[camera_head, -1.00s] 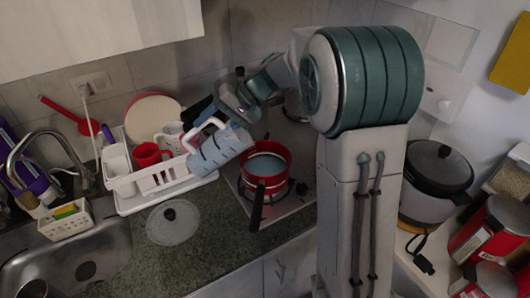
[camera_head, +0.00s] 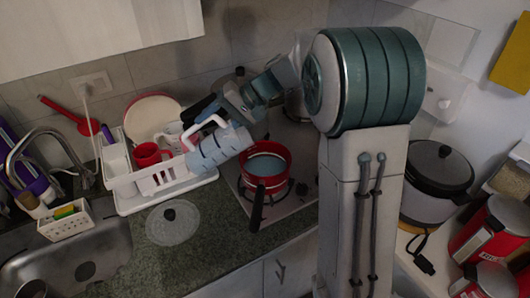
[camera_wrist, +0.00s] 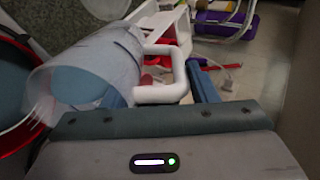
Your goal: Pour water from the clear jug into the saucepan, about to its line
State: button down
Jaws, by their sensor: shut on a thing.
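The clear jug (camera_head: 220,147) with a white handle is tilted, its mouth to the right toward the saucepan. My gripper (camera_wrist: 165,97) is shut on the jug; in the wrist view the white handle (camera_wrist: 165,72) lies between the fingers. The jug (camera_wrist: 110,62) is on its side there, with bluish water inside. The red saucepan (camera_head: 266,182) sits on the stove, its dark handle toward the front, and holds bluish water. Part of the saucepan (camera_wrist: 12,135) shows at the left of the wrist view.
A white dish rack (camera_head: 150,190) with a red mug (camera_head: 147,155) and plates stands left of the jug. A glass lid (camera_head: 172,222) lies on the counter in front. The sink (camera_head: 75,265) is at the lower left. A rice cooker (camera_head: 437,180) stands at the right.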

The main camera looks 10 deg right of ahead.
jog(key=shift+d+r+y, duration=0.25)
jog(key=shift+r+y, duration=0.1)
jog(key=shift+y, duration=0.05)
dwell(2.4)
